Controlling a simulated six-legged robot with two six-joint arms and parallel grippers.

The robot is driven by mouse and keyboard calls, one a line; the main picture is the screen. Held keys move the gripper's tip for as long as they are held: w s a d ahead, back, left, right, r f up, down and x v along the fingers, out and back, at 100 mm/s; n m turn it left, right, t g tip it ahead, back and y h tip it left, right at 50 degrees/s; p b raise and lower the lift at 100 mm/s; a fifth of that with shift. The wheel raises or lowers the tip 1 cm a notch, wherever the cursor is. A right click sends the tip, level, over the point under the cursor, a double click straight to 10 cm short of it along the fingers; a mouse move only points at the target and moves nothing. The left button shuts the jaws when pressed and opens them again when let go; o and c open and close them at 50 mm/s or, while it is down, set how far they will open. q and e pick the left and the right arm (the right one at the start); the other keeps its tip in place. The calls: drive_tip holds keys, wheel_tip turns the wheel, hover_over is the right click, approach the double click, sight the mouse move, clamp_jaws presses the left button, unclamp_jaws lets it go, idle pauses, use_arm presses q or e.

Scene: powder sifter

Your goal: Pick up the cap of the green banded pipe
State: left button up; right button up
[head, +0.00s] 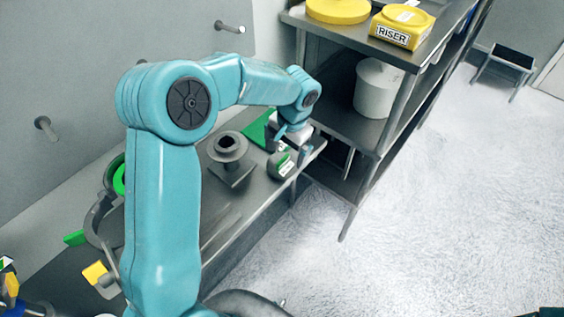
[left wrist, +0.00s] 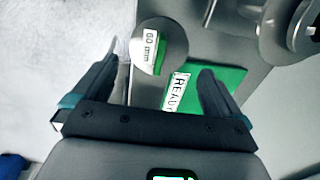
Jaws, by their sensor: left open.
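A round dark grey cap (head: 282,165) with a white label and a green band sits near the front edge of the grey bench. In the left wrist view the cap (left wrist: 163,38) shows its label, partly readable as "mm", and a green strip. My left gripper (head: 287,138) is open and empty, just behind and above the cap in the head view. In the left wrist view the cap lies ahead, between the spread fingers of the gripper (left wrist: 158,60). A green-banded part (head: 119,180) at the left is partly hidden by my arm. My right gripper is not seen.
A green plate (head: 258,131) lies behind the cap; its "READY" label shows in the left wrist view (left wrist: 178,91). A grey flanged fitting (head: 229,148) stands left of the cap. A shelf rack (head: 345,120) with a white bucket (head: 379,88) stands right. Open floor lies beyond.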

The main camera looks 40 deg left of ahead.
sight(284, 159)
use_arm(q)
drive_tip(key=shift+s+f, duration=0.15)
drive_tip(key=shift+f, duration=0.15)
drive_tip(key=f, duration=0.1)
drive_tip(key=f+p, duration=0.1)
drive_tip(key=f, duration=0.2)
drive_tip(key=shift+a+f, duration=0.3)
drive_tip(key=shift+f, duration=0.1)
drive_tip(key=shift+d, duration=0.1)
drive_tip(key=shift+c, duration=0.3)
drive_tip(key=c, duration=0.8)
drive_tip(key=shift+o, duration=0.2)
drive_tip(key=shift+r, duration=0.1)
